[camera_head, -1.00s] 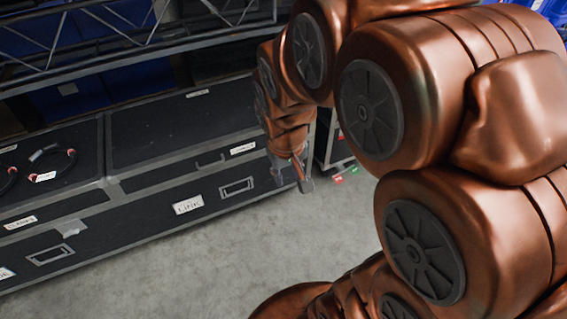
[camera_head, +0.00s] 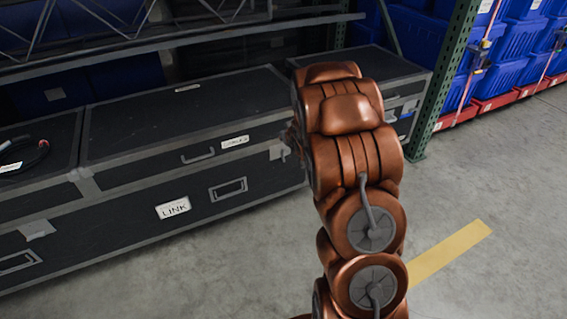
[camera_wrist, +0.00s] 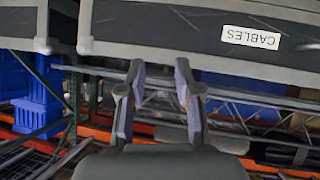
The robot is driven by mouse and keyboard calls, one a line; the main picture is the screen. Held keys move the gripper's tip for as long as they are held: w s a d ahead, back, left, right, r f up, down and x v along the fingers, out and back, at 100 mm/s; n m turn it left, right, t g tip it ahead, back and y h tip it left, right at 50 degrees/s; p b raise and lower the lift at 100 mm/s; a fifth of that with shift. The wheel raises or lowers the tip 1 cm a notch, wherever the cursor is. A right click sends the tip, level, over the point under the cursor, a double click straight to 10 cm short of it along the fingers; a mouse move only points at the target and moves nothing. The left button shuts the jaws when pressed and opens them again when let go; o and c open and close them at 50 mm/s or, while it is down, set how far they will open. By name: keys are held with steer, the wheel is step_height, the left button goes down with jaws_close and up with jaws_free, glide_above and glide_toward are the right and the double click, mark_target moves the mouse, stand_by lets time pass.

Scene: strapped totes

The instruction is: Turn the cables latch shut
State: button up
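The black case with the CABLES label (camera_head: 235,141) stands in the middle of the head view. A pale metal latch plate (camera_head: 279,152) sits at the right end of its front, close to my arm; whether it is turned shut is too small to tell. In the wrist view the case front appears upside down, with the CABLES label (camera_wrist: 250,38) at upper right; no latch is seen there. My gripper (camera_wrist: 157,80) is open and empty, its two fingers apart, pointing at the case edge. In the head view it is mostly hidden by my arm.
A LINK label (camera_head: 173,208) and a recessed handle (camera_head: 228,189) are on the lower front. Another case (camera_head: 400,75) stands behind my arm. Blue totes (camera_head: 520,45) and a green rack post (camera_head: 440,80) are at right. The floor (camera_head: 480,190) is clear.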

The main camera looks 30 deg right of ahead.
steer(key=w+d+f+t+b, duration=0.2)
steer(key=f+b, duration=0.1)
steer(key=f, duration=0.3)
steer(key=w+d+f+t+b, duration=0.2)
steer(key=f+b, duration=0.1)
steer(key=f, duration=0.3)
steer(key=t+y+b, duration=0.2)
steer(key=t+b, duration=0.1)
steer(key=b, duration=0.2)
glide_toward(284, 154)
steer(key=w, duration=0.3)
steer(key=shift+w+d+b, duration=0.2)
steer(key=shift+w+b, duration=0.2)
steer(key=shift+w, duration=0.95)
steer(key=shift+w+d+b, duration=0.15)
steer(key=shift+w+b, duration=0.2)
steer(key=shift+w, duration=0.95)
steer(key=shift+w+d+b, duration=0.2)
steer(key=shift+w+b, duration=0.2)
steer(key=shift+w, duration=0.95)
steer(key=shift+c, duration=0.4)
jaws_close()
